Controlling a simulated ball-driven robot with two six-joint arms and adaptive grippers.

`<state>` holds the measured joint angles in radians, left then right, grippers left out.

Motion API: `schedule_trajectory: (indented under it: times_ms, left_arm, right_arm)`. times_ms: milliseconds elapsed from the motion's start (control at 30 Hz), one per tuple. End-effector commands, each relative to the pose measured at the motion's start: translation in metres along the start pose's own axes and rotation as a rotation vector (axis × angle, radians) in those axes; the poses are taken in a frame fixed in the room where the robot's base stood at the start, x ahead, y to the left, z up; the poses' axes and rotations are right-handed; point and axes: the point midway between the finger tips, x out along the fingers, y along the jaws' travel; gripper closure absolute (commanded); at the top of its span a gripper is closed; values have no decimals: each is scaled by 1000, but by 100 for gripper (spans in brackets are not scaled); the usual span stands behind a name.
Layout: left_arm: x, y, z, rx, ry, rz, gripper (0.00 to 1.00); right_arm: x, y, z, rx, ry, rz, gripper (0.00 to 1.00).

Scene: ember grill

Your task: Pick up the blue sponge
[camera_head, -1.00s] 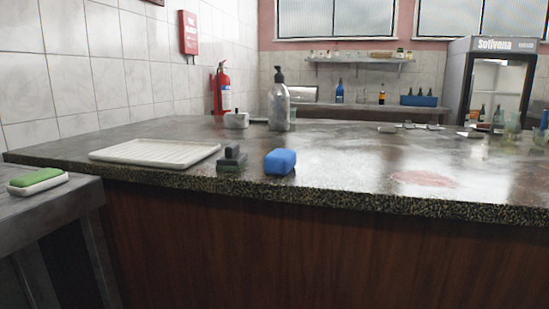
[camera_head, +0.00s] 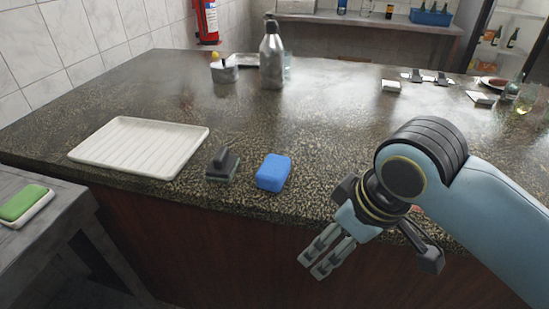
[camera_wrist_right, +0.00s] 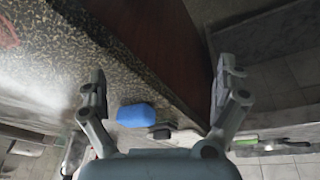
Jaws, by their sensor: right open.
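The blue sponge (camera_head: 273,172) lies on the speckled counter (camera_head: 330,130) near its front edge. It also shows in the right wrist view (camera_wrist_right: 138,115), low between my fingers and closer to the left one. My right gripper (camera_head: 319,257) is in front of the counter edge, right of and nearer than the sponge, apart from it. In the right wrist view its two fingers (camera_wrist_right: 163,88) are spread wide with nothing between them. My left gripper does not show.
A dark scrubber-like block (camera_head: 222,166) stands just left of the sponge, and a white ribbed tray (camera_head: 140,147) lies farther left. A pump bottle (camera_head: 272,58) and a small pot (camera_head: 224,72) stand behind. A green sponge (camera_head: 22,202) rests on a lower side table.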

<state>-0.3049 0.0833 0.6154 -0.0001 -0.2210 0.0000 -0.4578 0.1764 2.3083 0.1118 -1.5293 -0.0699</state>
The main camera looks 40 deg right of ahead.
Motion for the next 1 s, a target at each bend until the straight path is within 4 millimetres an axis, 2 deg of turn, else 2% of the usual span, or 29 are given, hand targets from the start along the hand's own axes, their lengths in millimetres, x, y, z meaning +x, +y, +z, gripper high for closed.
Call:
schedule_trajectory:
  times_ms: [33,267,433,600,733,1000]
  left_arm:
    - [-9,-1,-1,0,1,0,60]
    - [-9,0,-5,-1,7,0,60]
    - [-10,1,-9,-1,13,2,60]
    - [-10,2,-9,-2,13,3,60]
    - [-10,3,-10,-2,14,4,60]
    - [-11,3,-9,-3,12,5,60]
  right_arm:
    - [-10,5,-20,-42,14,-14,0]
    - [2,26,-78,-200,35,-97,0]
    - [5,53,-125,-293,59,-150,0]
    - [-3,82,-168,-358,90,-194,0]
    - [3,88,-180,-373,100,-214,0]
    - [43,78,-184,-375,102,-215,0]
